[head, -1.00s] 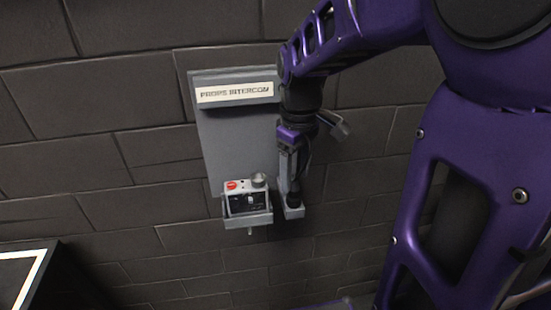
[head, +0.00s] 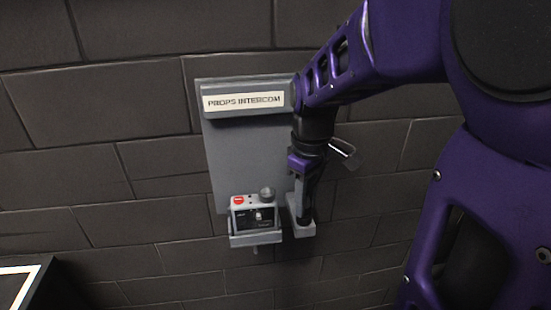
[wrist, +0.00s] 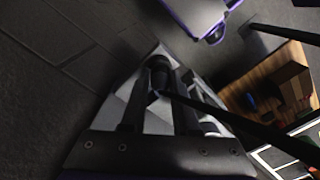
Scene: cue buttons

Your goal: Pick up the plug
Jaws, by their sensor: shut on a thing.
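The plug (wrist: 158,64) appears in the wrist view as a dark round piece between the fingertips, with a thin black cord running off to the lower right. My gripper (wrist: 160,84) is shut on it. In the head view my gripper (head: 304,213) points down at a small grey holder (head: 302,231), just right of the intercom box. The plug is too dark and small to make out there. I cannot tell whether it still touches the holder.
A grey wall panel (head: 222,165) carries a "PROPS INTERCOM" label (head: 243,102). A control box (head: 256,214) with a red button (head: 238,200) and a dark knob (head: 267,194) sits in a bracket below. A dark white-edged surface (head: 22,285) stands at lower left. The brick wall is close behind.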

